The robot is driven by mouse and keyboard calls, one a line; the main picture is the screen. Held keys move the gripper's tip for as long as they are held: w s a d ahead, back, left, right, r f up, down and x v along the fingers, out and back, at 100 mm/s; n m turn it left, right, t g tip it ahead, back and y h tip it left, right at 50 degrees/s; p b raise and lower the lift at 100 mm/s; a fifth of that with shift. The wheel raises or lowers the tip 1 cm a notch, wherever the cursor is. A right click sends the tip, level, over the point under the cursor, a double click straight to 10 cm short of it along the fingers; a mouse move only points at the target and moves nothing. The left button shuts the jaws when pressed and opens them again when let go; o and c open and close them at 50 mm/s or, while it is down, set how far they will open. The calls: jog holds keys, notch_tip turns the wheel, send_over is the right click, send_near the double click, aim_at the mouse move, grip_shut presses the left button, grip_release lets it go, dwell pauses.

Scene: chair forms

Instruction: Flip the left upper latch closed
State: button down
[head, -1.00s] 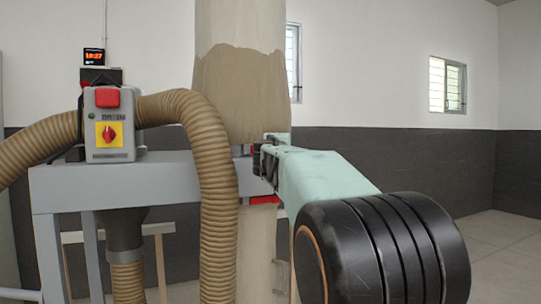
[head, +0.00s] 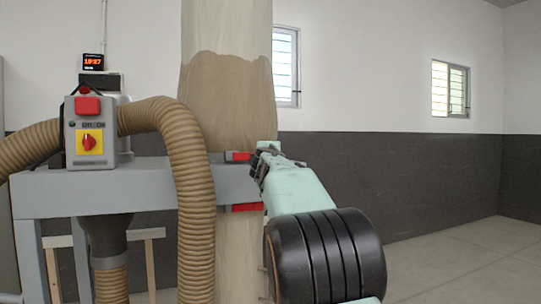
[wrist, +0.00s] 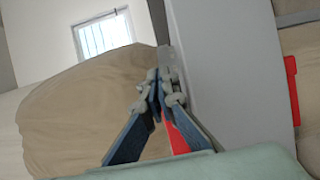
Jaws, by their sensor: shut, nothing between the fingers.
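The upper latch, a red piece (head: 237,156) with dark grey fittings, sits at the top of the grey bench beam, against the cloth bag. It also shows in the wrist view (wrist: 178,134), partly hidden behind my fingers. My gripper (head: 268,150) is just right of it in the head view. In the wrist view my gripper (wrist: 158,88) has its blue-grey fingers together, empty, over the bag beside the grey beam. A gap or light touch between fingers and latch cannot be told. A second red latch (head: 246,207) is below the beam, also in the wrist view (wrist: 292,90).
The grey beam (head: 110,190) carries a switch box (head: 90,130) at left. A ribbed brown hose (head: 195,200) arches in front of the beam. The tall tan bag (head: 228,100) stands behind the latches. The floor at right is clear.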

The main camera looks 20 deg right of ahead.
jog(key=shift+w, duration=0.3)
jog(key=shift+d, duration=0.1)
dwell(0.4)
